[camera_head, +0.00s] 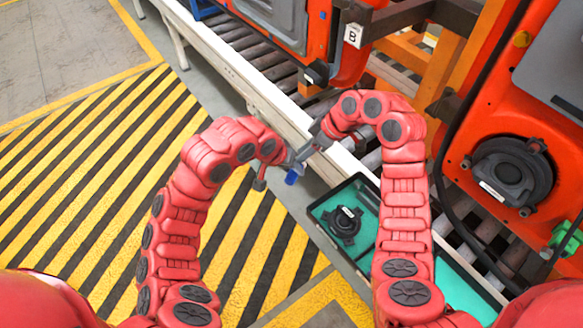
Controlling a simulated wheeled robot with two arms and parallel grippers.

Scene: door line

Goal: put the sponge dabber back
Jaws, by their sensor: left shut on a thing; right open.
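A small blue piece, which looks like the sponge dabber (291,178), is at the fingertips of my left gripper (280,172), above the floor beside the conveyor's edge. My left gripper is shut on it; the fingers hide most of its body. My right gripper (308,150) is open, just above and right of the left one, over the conveyor's white edge. The two grippers are very close, and I cannot tell whether they touch.
A black tray with teal lining (321,205) holds a black speaker (344,224), below and right of the grippers. My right arm crosses over it. An orange door with a mounted speaker (508,178) stands right. Another orange door (346,48) is behind. Striped floor (90,150) is clear.

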